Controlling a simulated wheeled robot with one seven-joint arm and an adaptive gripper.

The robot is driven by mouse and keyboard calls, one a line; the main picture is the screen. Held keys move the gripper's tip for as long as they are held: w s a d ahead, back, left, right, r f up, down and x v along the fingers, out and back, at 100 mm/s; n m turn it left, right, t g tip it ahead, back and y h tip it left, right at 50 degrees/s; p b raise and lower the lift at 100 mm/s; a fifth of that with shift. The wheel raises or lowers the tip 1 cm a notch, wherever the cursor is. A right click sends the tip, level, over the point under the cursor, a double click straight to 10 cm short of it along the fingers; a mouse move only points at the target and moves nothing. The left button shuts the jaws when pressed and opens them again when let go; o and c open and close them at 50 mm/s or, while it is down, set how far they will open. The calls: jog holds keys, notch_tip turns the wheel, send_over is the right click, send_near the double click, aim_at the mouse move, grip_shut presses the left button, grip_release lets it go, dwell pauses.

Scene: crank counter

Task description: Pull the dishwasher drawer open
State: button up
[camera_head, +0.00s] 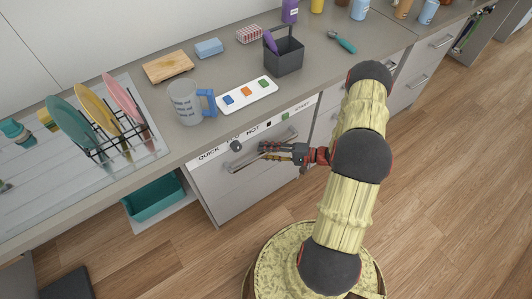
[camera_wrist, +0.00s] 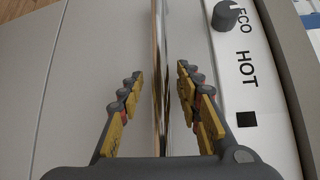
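The dishwasher drawer (camera_head: 240,190) has a pale grey front under the counter and looks shut. A control strip (camera_head: 220,151) with a dark knob and the words QUICK, HOT and START runs along its top. Its metal bar handle (camera_head: 243,163) lies below the strip; in the wrist view the handle (camera_wrist: 161,40) runs upright through the middle. My gripper (camera_head: 263,152) is at the handle. In the wrist view my gripper (camera_wrist: 160,75) is open, with one finger on each side of the bar and gaps visible between fingers and bar.
A teal bin (camera_head: 155,202) sits in an open compartment left of the drawer. The floor before the drawer is clear beside my base.

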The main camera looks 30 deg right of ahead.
jog(key=shift+w+a, duration=0.1)
jog(key=shift+c, duration=1)
grip_shut()
